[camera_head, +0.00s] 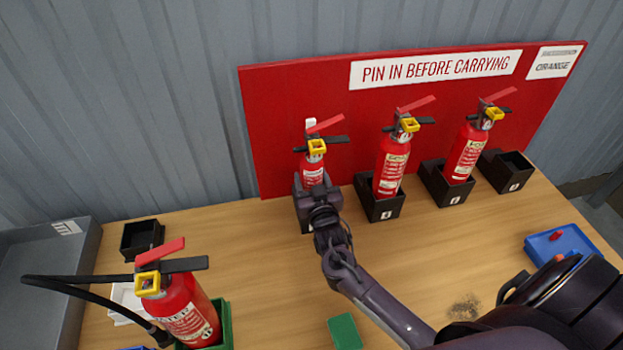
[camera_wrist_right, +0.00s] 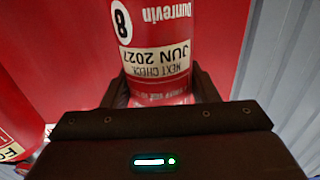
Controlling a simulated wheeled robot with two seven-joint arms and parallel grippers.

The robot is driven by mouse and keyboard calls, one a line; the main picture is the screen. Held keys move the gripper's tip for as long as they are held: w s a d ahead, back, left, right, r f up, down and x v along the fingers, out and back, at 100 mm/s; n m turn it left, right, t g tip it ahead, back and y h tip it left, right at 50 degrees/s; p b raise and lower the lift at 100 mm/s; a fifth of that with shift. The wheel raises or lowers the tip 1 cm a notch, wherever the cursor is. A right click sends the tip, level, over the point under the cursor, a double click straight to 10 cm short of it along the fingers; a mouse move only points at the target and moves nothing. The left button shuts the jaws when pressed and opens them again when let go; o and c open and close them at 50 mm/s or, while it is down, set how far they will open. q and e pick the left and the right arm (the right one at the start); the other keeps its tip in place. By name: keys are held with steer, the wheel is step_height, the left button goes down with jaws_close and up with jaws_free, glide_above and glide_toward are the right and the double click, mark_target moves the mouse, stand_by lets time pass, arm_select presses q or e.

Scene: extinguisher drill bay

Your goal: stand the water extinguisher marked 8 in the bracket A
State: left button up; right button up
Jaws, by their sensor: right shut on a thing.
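The red extinguisher marked 8 (camera_head: 312,170) is upright before the red board at its left end, with a yellow collar and red and black levers on top. Its 8 and a "JUN 2027" check label show upside down in the right wrist view (camera_wrist_right: 157,50). My right gripper (camera_head: 311,186) is shut around its body. The gripper hides its lower part, so I cannot tell whether its base rests in a bracket. Black brackets (camera_head: 386,209) stand along the board; their small letters are too small to read. My left gripper is out of view.
Two red extinguishers (camera_head: 391,165) (camera_head: 467,152) stand in brackets to the right; the rightmost bracket (camera_head: 507,174) is empty. A larger hosed extinguisher (camera_head: 188,318) stands in a green holder, front left. A black box (camera_head: 141,238), green block (camera_head: 344,332) and blue tray (camera_head: 546,249) lie around.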

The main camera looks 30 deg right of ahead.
steer(key=shift+w+r, duration=0.1)
steer(key=shift+r, duration=0.2)
steer(key=o, duration=1.6)
steer(key=shift+c, duration=0.2)
steer(key=shift+s+a+f, duration=0.1)
steer(key=shift+s+f, duration=0.15)
steer(key=shift+f, duration=0.2)
steer(key=b+v, duration=0.1)
steer(key=v, duration=0.6)
steer(key=shift+s+r+b, duration=0.3)
steer(key=shift+b, duration=0.05)
